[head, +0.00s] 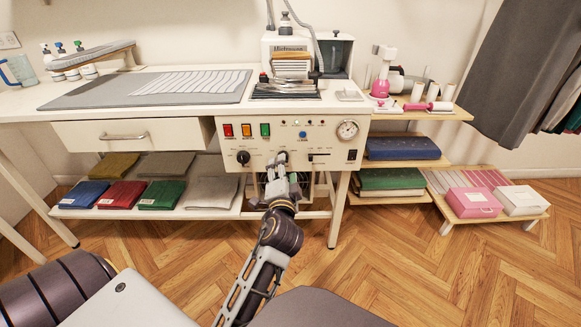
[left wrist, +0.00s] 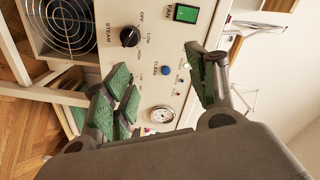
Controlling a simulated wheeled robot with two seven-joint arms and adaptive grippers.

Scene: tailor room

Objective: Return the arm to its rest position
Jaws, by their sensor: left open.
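My left gripper (head: 281,172) is in front of the white control panel (head: 321,145) of the workbench in the head view. In the left wrist view my left gripper (left wrist: 160,88) is open, with green-padded fingers spread apart and nothing between them. A black steam knob (left wrist: 130,37) on the panel shows beyond the fingers, apart from them in the picture. My left arm (head: 262,255) reaches forward from the bottom middle of the head view. My right gripper is not in view.
The workbench holds a drawer (head: 130,133) and a lower shelf with folded cloths (head: 163,194). A blue button (left wrist: 165,71) and a round gauge (left wrist: 162,114) are on the panel near my fingers. Low shelves with boxes (head: 472,202) stand at right. The wooden floor (head: 420,265) in front is clear.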

